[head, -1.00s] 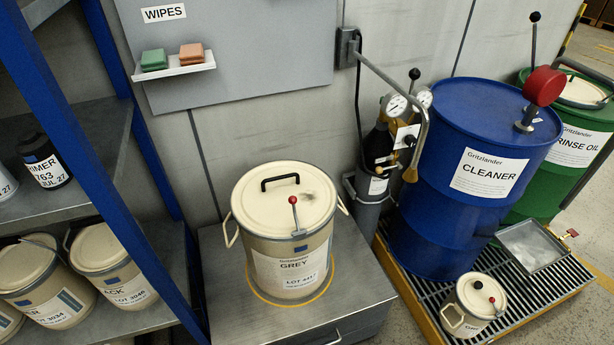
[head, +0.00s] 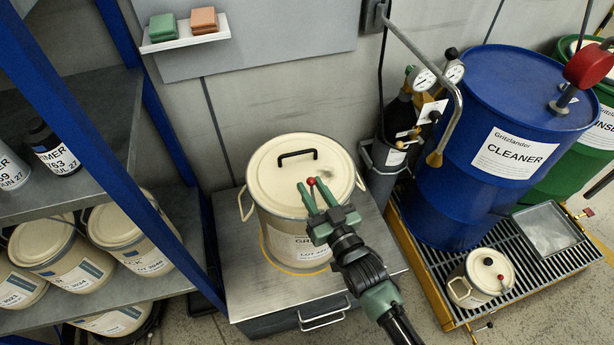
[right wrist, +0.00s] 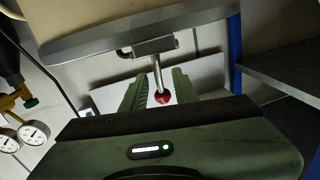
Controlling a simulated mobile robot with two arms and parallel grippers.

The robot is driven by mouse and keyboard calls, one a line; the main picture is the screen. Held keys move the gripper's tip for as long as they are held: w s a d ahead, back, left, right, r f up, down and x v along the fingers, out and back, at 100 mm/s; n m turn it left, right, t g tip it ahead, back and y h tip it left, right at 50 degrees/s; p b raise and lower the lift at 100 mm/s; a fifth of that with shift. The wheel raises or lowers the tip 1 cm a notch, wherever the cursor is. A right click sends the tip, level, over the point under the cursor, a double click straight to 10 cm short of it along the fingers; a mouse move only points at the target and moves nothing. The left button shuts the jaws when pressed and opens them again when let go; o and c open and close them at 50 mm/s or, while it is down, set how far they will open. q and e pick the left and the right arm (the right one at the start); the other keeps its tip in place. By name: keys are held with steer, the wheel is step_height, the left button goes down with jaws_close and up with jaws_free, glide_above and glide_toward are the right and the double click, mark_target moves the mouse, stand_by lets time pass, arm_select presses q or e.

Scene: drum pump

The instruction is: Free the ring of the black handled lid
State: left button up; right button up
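The beige GREY drum (head: 300,245) stands on a grey metal cabinet. Its cream lid (head: 275,180) has a black handle (head: 296,153). The lid's clamp ring has a lever with a red ball knob (head: 311,181) at the front rim. In the right wrist view the grey ring (right wrist: 90,40), the lever (right wrist: 158,74) and the red knob (right wrist: 162,97) show. My right gripper (head: 315,191) is at the drum's front, its green fingers open on either side of the knob. In the right wrist view the knob lies between the fingers (right wrist: 160,92). Contact cannot be told. My left gripper is out of view.
A blue-framed shelf (head: 115,130) with pails stands left. At right are a gas bottle with gauges (head: 423,77), a hooked pipe (head: 455,110), the blue CLEANER drum (head: 500,110) and a small pail (head: 470,290) on a grated pallet. The cabinet top (head: 240,290) is bare around the drum.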

mark_target(311, 188)
steer(key=x, duration=0.3)
steer(key=shift+w+a+f, duration=0.15)
jaws_close()
stand_by(1.3)
